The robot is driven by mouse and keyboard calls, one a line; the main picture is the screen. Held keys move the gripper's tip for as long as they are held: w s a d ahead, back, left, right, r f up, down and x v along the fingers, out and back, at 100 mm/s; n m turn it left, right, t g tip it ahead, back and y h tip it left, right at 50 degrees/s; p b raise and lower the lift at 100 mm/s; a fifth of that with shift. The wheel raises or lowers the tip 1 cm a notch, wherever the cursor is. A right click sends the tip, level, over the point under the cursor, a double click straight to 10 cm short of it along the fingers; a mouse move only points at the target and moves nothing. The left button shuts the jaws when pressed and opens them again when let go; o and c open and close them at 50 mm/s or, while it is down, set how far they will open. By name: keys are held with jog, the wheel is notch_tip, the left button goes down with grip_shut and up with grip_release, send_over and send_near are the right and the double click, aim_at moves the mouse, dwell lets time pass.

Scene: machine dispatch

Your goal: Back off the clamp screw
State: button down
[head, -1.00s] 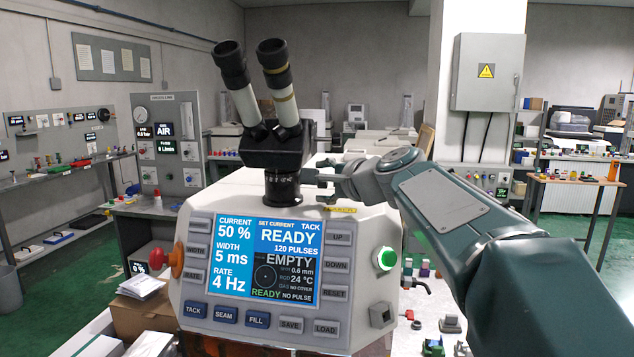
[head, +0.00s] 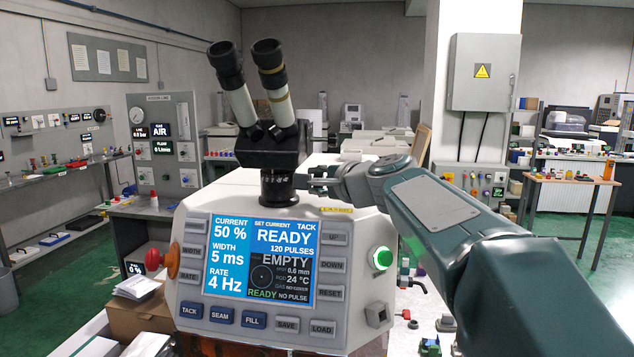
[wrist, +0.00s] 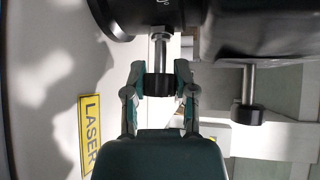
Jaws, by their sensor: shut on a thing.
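The clamp screw (wrist: 161,52) shows in the wrist view as a metal stem with a dark ribbed knob, running up to the dark microscope head. My gripper (wrist: 159,86) is shut on the knob, with one finger at each side of it. In the head view my gripper (head: 316,181) reaches in from the right to the base of the black microscope (head: 281,150). The screw is too small to make out there.
Below the microscope is the laser welder panel (head: 256,328), its screen (head: 232,295) reading READY and EMPTY. A second dark knob (wrist: 247,115) on a metal stem stands right of my gripper. A yellow LASER label (wrist: 90,132) is at left.

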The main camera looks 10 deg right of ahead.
jog(key=shift+f+n+t, duration=0.2)
jog(key=shift+n+t, duration=0.4)
dwell(0.3)
jog(key=shift+c, duration=2)
grip_release()
jog(key=shift+r, duration=0.1)
jog(key=shift+s+d, duration=0.15)
jog(key=shift+s, duration=0.25)
jog(key=v, duration=1.1)
jog(key=shift+f, duration=0.3)
